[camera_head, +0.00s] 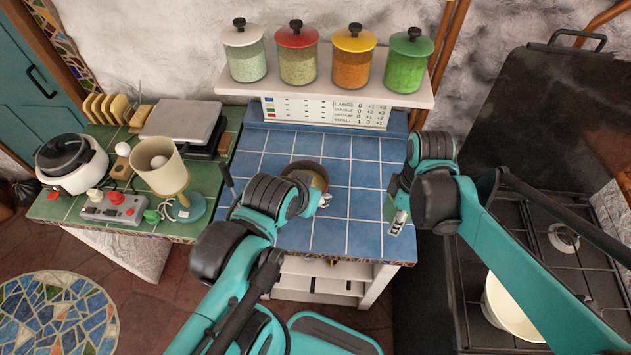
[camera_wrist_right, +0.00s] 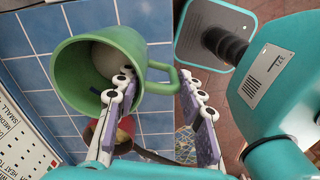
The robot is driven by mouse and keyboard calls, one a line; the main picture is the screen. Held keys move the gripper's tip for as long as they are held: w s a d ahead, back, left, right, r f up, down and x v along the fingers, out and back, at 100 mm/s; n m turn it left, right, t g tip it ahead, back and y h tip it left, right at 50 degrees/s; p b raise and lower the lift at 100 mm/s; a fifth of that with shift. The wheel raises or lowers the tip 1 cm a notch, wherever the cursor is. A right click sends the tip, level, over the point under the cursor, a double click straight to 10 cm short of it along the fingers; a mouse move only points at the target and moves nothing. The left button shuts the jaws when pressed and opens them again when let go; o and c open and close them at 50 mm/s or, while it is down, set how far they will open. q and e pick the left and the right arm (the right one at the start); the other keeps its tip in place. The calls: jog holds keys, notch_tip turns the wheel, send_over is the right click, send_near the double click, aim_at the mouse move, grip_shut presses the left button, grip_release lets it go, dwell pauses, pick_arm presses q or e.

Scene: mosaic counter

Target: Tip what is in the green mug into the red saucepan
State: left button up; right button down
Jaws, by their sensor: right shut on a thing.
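The green mug (camera_wrist_right: 72,72) is large in the right wrist view, its mouth turned toward the camera, with a pale round thing (camera_wrist_right: 105,60) inside. My right gripper (camera_wrist_right: 163,98) has its fingers either side of the mug's handle and holds it. In the head view the mug (camera_head: 389,208) shows only as a green patch beside my right gripper (camera_head: 398,222), over the right side of the blue counter. A round brownish pan (camera_head: 308,168), apparently the red saucepan, stands mid-counter, partly hidden by my left arm. My left gripper (camera_head: 325,200) is at its near right edge; its fingers are too small to read.
The blue tiled counter (camera_head: 345,232) is otherwise mostly clear. A shelf (camera_head: 290,93) with several spice jars is behind it. A green side counter (camera_head: 60,212) at left holds a cooker, lamp and scale. A stove (camera_head: 590,268) with a pale pot (camera_head: 500,300) is at right.

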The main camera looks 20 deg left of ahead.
jog(key=w+a+m+b, duration=0.1)
jog(key=w+a+m, duration=0.1)
jog(key=a, duration=0.6)
jog(key=w+a+m+b, duration=0.1)
jog(key=w+a+m, duration=0.15)
jog(key=a, duration=0.65)
jog(key=s+a+f+m, duration=0.1)
jog(key=s+a+m, duration=0.1)
jog(key=a, duration=0.8)
jog(key=s+a+f+m+b, duration=0.1)
jog(key=s+a+f+m, duration=0.1)
jog(key=a, duration=0.8)
jog(key=shift+s+a+m, duration=0.2)
jog(key=shift+a+m, duration=0.1)
jog(key=shift+m, duration=0.25)
jog(key=shift+r, duration=0.1)
